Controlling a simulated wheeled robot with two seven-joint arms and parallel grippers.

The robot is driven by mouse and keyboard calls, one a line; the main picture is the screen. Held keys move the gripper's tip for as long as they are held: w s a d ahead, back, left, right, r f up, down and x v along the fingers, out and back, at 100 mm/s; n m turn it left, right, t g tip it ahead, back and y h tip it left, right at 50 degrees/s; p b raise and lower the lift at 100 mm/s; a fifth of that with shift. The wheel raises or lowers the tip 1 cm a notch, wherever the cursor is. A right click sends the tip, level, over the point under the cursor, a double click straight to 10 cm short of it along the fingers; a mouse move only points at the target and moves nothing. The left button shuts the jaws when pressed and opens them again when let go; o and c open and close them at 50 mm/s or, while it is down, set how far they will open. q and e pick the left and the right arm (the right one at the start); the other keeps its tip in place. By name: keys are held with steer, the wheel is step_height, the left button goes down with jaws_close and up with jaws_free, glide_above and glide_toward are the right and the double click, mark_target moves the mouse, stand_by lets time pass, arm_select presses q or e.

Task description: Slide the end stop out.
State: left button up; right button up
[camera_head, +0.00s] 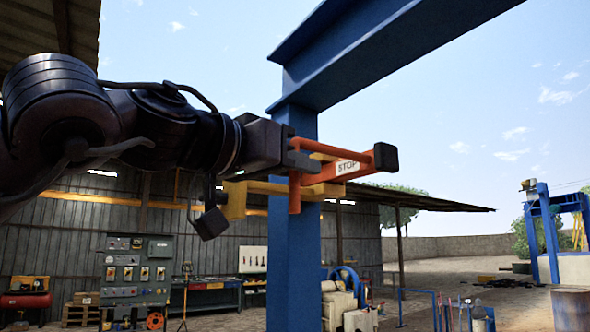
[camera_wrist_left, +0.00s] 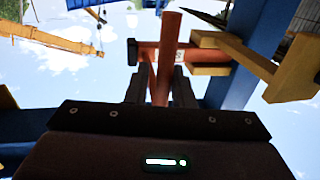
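The orange end stop (camera_head: 345,168) carries a white STOP label and a black pad on its right end. It sits by the yellow bracket (camera_head: 236,200) on the blue post. My left gripper (camera_head: 298,160) comes in from the left at the end stop's upright bar. In the left wrist view the orange bar of the end stop (camera_wrist_left: 169,45) stands between the two fingers (camera_wrist_left: 160,88), which lie close against its sides. The yellow bracket (camera_wrist_left: 285,72) is at the right there, close to the bar. My right gripper is not in view.
The blue post (camera_head: 293,270) rises behind the end stop to a blue beam (camera_head: 390,45). A shed with a tool panel (camera_head: 137,270) and workbench is at the lower left. Open yard lies at the right, with a blue frame (camera_head: 543,235) farther off.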

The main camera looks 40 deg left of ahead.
arm_select(q)
steer(key=s+b, duration=0.3)
steer(key=s, duration=0.4)
steer(key=shift+s+a, duration=0.25)
steer(key=shift+a, duration=0.1)
steer(key=shift+s, duration=0.15)
